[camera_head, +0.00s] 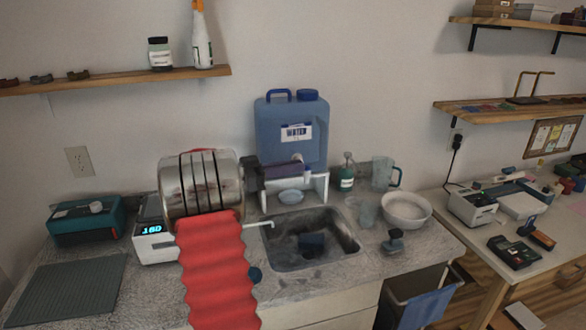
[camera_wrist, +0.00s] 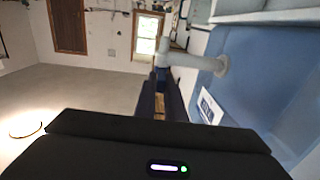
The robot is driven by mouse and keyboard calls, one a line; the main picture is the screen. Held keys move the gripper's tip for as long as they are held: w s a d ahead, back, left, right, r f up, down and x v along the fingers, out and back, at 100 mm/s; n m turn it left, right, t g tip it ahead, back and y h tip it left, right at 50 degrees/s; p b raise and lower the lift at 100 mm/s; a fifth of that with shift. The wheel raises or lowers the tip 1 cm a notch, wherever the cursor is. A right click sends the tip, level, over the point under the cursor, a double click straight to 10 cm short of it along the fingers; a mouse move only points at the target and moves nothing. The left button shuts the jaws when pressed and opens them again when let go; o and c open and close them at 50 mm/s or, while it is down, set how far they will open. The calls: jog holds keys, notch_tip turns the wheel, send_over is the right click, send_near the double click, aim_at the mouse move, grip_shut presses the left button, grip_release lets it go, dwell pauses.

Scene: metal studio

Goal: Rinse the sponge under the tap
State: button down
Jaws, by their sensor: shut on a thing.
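The white tap (camera_head: 297,158) sticks out from the front of the blue water jug (camera_head: 290,133). It also shows in the wrist view (camera_wrist: 195,60). My gripper (camera_head: 291,171) is at the tap, with its dark fingers reaching in from the left. In the wrist view my gripper (camera_wrist: 161,90) has its fingertips closed at the tap's outer end. It looks shut on the tap, but the fingers hide the exact contact. A dark blue block (camera_head: 312,241), which looks like the sponge, lies in the sink (camera_head: 285,255).
A green bottle (camera_head: 347,172), a clear pitcher (camera_head: 382,174) and a white bowl (camera_head: 406,210) stand right of the sink.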

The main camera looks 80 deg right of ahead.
jog(key=shift+d+m+g+y, duration=0.1)
jog(key=shift+m+g+y, duration=0.2)
jog(key=shift+y, duration=0.1)
jog(key=c, duration=1.8)
grip_release()
jog(key=shift+c, duration=0.2)
jog(key=shift+w, duration=0.15)
jog(key=v, duration=1.3)
jog(key=shift+w+a, duration=0.2)
jog(key=shift+w, duration=0.1)
